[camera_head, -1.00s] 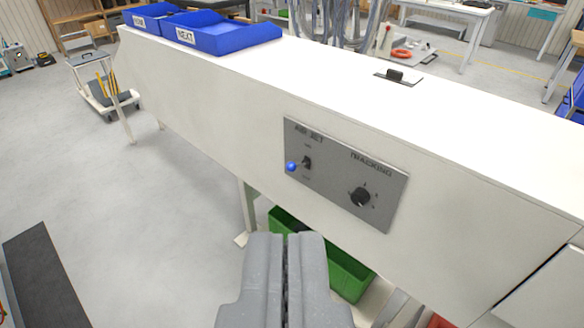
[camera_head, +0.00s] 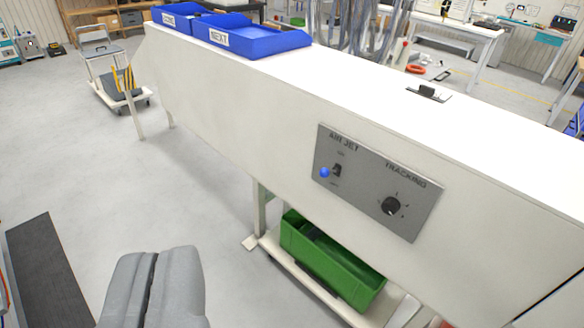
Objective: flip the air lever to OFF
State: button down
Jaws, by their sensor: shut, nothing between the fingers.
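The grey control panel (camera_head: 380,182) is on the front face of the white bench. A black tracking knob (camera_head: 391,205) is at the panel's right. My gripper (camera_head: 156,256) is shut and empty at the lower left, well apart from the panel and lower in the picture.
The white bench (camera_head: 230,110) runs from upper left to lower right. Blue trays (camera_head: 262,42) stand on its far end. A green crate (camera_head: 330,262) sits on a low white trolley below the panel. A dark mat (camera_head: 48,275) lies on the floor at left; the floor between is clear.

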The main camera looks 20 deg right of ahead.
aim_at(324, 173)
jog(key=u, duration=0.05)
jog(key=i, duration=1)
jog(key=z, duration=0.8)
